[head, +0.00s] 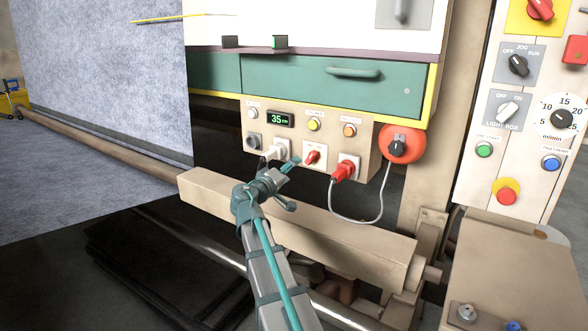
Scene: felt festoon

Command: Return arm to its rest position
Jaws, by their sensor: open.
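My gripper (291,183) is at the end of my arm, in the middle of the head view. Its teal fingers are spread apart with nothing seen between them. It is in front of the lower part of a beige control box (322,140), above a long beige beam (310,225). I cannot tell whether the fingers touch anything. My arm reaches up from the bottom edge of the view.
A control panel (525,110) stands at right. Grey felt (90,90) hangs at left. A green drawer (300,85) is above.

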